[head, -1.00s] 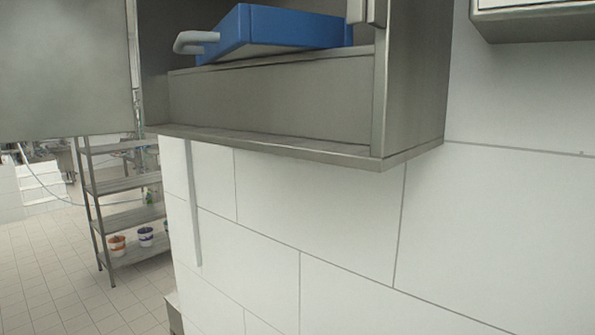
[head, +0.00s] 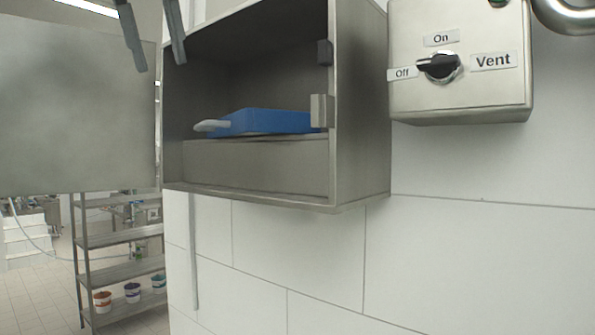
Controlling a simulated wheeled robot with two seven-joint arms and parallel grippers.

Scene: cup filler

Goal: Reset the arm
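My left gripper (head: 160,66) shows at the top left of the head view. Its two dark fingers point down and stand apart with nothing between them. It is in front of the gap between the open steel door (head: 75,125) and the cabinet (head: 362,120). My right gripper is not in view.
The steel wall cabinet stands open and holds a blue box (head: 265,122) with a light grey handle. A vent switch box (head: 460,95) is on the white tiled wall to its right. A metal shelf rack (head: 110,275) with several small buckets stands at the lower left.

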